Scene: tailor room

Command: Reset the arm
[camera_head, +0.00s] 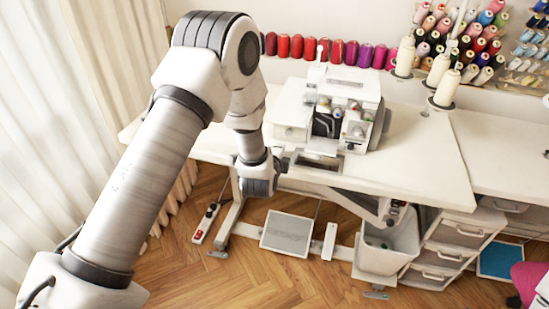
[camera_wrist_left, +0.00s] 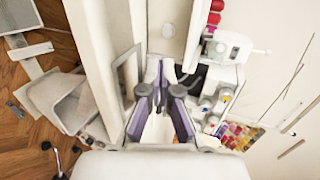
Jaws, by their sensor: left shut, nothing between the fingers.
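My left arm reaches in from the left and bends down at the table's front edge. My left gripper (camera_head: 284,163) is mostly hidden behind its own wrist in the head view, just in front of the white sewing machine (camera_head: 343,97). In the left wrist view, the fingers of my left gripper (camera_wrist_left: 161,68) are together and empty. The sewing machine (camera_wrist_left: 226,47) shows to their right there. My right gripper is in neither view.
The white table (camera_head: 420,165) runs to the right, with thread cones (camera_head: 447,88) at its back. Below are a grey bin (camera_head: 388,254), drawers (camera_head: 440,254) and a foot pedal (camera_head: 288,233). Curtains (camera_head: 50,120) hang at the left. Open floor (camera_head: 230,285) lies in front.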

